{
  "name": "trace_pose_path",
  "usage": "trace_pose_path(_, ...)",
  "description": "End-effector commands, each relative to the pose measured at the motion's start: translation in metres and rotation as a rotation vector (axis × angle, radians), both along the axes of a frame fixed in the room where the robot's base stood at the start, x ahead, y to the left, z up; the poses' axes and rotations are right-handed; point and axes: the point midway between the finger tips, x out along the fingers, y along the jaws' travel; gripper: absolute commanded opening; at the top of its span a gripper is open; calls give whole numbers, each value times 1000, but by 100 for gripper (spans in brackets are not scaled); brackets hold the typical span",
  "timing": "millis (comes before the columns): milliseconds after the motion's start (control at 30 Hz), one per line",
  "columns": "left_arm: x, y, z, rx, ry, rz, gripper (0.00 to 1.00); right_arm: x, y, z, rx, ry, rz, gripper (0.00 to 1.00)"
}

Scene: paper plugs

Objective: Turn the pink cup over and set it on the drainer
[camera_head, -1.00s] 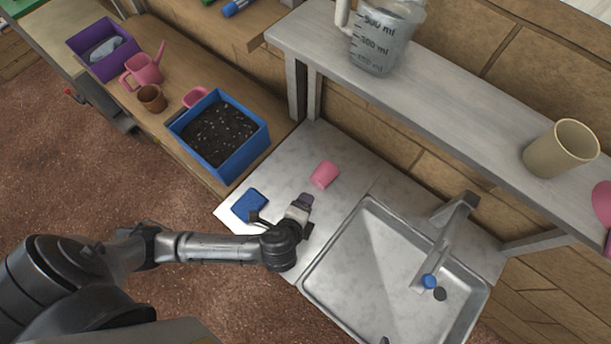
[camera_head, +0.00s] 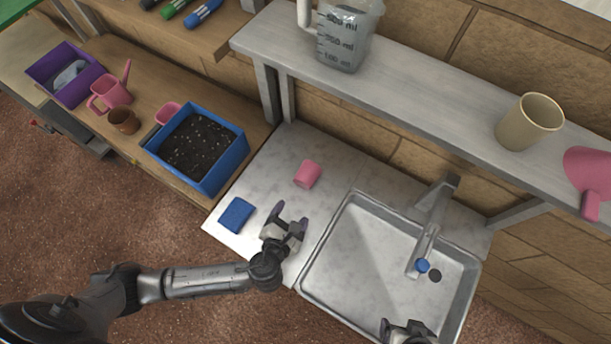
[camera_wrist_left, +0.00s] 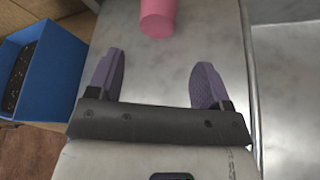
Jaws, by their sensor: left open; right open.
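The pink cup (camera_head: 307,174) is on the pale counter left of the sink, and its near end shows at the top of the left wrist view (camera_wrist_left: 158,17). My right gripper (camera_head: 405,327) is open over the near edge of the sink, partly cut off. I cannot make out a separate drainer.
A blue sponge-like block (camera_head: 236,215) lies left of my left gripper. The metal sink (camera_head: 350,250) with its tap (camera_head: 432,225) is to the right. A blue soil box (camera_head: 240,152) stands left of the counter. A shelf (camera_head: 420,97) overhangs the back.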

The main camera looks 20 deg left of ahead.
Motion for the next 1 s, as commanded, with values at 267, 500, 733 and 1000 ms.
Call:
trace_pose_path(267,44,4,-16,11,-1,0,73,0,0,-7,0,0,0,88)
trace_pose_path(500,71,6,-25,9,0,-1,73,0,0,-10,-1,1,1,88)
trace_pose_path(733,81,6,-28,7,0,0,73,0,-1,-12,-4,0,2,88)
trace_pose_path(1000,114,8,-38,8,1,1,73,0,-1,-18,-4,-1,2,88)
